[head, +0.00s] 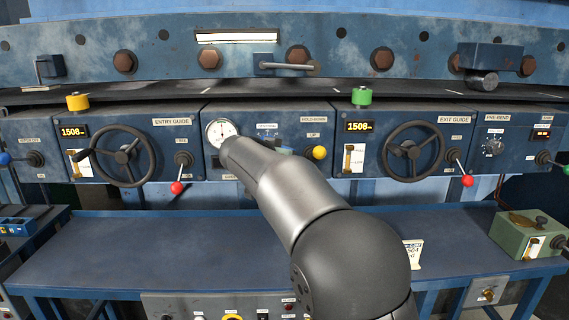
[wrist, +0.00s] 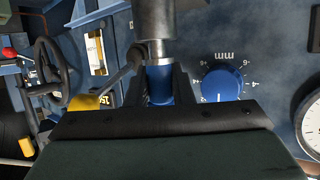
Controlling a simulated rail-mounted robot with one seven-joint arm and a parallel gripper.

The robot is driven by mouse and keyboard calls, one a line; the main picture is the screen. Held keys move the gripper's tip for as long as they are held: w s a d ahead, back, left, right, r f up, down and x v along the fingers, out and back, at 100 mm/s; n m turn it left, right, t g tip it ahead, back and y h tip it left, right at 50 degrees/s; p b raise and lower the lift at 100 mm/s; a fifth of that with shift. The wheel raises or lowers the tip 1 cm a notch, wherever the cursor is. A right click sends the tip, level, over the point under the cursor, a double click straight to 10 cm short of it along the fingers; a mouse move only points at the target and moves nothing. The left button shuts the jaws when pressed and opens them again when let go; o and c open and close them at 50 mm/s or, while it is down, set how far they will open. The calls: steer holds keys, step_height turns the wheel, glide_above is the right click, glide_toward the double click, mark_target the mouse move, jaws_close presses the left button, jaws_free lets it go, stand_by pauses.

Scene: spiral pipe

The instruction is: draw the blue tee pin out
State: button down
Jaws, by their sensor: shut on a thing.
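In the wrist view, the blue tee pin (wrist: 160,84) shows as a blue piece between the two dark fingers of my gripper (wrist: 159,76). The fingers are shut on it, one on each side. A grey metal cylinder (wrist: 155,22) adjoins the blue piece at the top of the picture. How far the pin sits in its seat cannot be told. In the head view, my arm reaches to the hold-down panel (head: 268,117) and hides the gripper and most of what it holds.
A blue dial knob marked mm (wrist: 222,83) is close to the right finger in the wrist view, with a round gauge (wrist: 310,125) further right. A lever with a yellow ball (head: 319,152) stands right of my arm. The bench top (head: 150,240) is largely clear.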

steer(key=shift+r+p, duration=0.8)
steer(key=shift+r, duration=1.65)
steer(key=shift+f, duration=0.1)
